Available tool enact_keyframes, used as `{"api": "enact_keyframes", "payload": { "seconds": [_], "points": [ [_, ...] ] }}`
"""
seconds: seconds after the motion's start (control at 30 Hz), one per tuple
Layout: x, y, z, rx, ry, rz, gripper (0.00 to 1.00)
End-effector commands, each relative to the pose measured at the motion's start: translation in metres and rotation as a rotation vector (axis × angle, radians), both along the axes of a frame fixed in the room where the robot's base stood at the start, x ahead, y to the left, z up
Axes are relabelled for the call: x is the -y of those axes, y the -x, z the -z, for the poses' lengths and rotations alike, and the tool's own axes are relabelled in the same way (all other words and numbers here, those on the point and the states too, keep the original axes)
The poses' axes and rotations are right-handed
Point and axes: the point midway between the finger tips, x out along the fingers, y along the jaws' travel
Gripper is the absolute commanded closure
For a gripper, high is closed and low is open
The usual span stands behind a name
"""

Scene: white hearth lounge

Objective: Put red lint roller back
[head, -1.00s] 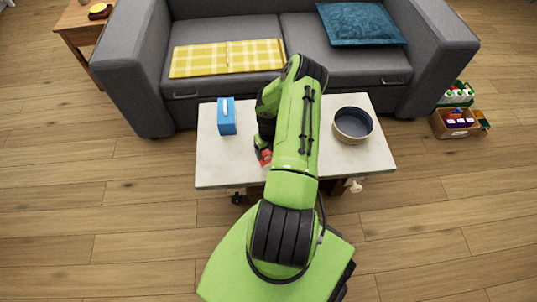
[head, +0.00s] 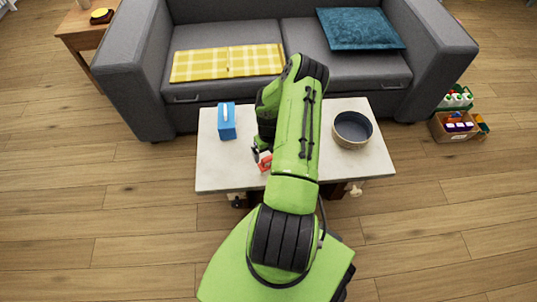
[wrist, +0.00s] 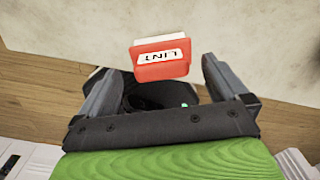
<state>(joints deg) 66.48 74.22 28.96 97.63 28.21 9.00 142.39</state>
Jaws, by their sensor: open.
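The red lint roller (head: 265,164) lies at the front edge of the pale coffee table (head: 222,172), partly hidden by my arm in the head view. In the wrist view the red lint roller (wrist: 162,67) shows a white "LINT" label and a white top part. My gripper (wrist: 162,76) is open, with one finger on each side of the roller and gaps between. In the head view my gripper (head: 262,154) is low over the table's front, mostly hidden by my arm.
A blue box (head: 227,122) stands at the table's left and a round dark-lined basket (head: 352,130) at its right. A grey sofa (head: 120,90) is behind. Boxes of bottles and goods (head: 452,127) stand on the floor at right.

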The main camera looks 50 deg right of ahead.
Motion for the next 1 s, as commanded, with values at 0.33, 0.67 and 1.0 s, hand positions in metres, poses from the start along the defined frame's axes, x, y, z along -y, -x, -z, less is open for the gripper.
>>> {"api": "enact_keyframes", "payload": {
  "seconds": [0.33,0.67,1.0],
  "points": [
    [0.0,0.0,-0.082,0.001,0.0,0.0,0.0],
    [-0.003,-0.012,-0.108,0.003,0.026,-0.128,0.0],
    [-0.105,-0.064,-0.319,-0.059,0.246,-1.453,0.0]
  ]
}}
